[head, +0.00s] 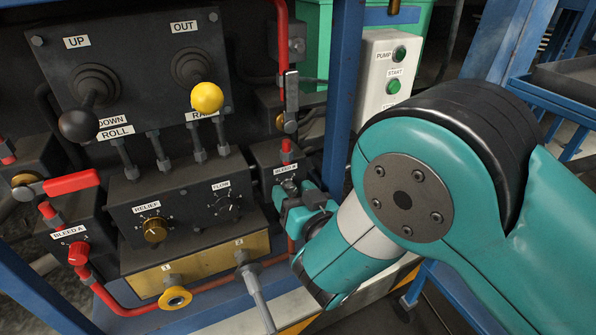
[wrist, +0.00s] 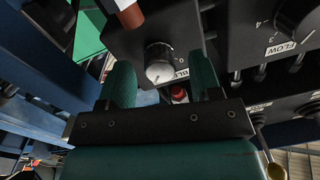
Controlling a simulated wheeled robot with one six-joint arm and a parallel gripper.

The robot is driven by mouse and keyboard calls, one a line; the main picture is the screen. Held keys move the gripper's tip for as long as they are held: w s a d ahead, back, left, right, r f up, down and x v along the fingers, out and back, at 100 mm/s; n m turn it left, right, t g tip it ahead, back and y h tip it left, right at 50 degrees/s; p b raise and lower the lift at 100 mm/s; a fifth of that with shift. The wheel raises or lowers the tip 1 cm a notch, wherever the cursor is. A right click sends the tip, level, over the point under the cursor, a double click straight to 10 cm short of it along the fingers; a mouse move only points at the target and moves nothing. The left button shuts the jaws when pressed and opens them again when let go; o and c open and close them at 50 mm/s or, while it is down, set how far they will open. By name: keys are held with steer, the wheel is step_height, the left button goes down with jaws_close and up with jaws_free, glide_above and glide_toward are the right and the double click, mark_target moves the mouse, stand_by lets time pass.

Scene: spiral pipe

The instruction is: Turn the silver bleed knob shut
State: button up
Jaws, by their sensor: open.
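The silver bleed knob (wrist: 158,62) is a small round knob on a dark block, beside a partly hidden "BLE..." label in the wrist view. In the head view the bleed B knob (head: 289,185) shows just below its label, partly covered by my gripper (head: 297,203). In the wrist view my gripper (wrist: 162,75) is open. Its two teal fingers stand left and right of the knob, with a gap visible on each side. I cannot tell how far the fingertips reach along the knob.
A flow dial (head: 229,207) and a brass relief knob (head: 155,230) sit left of my gripper. Bleed A block (head: 65,215) is further left. A blue post (head: 345,90) and a grey pump box (head: 385,75) stand near my arm. A red pipe (head: 283,40) runs above.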

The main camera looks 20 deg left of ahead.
steer(key=shift+w+a+p, duration=0.2)
steer(key=shift+a+p, duration=0.05)
steer(key=shift+p, duration=0.15)
steer(key=c, duration=0.9)
steer(key=shift+c, duration=0.2)
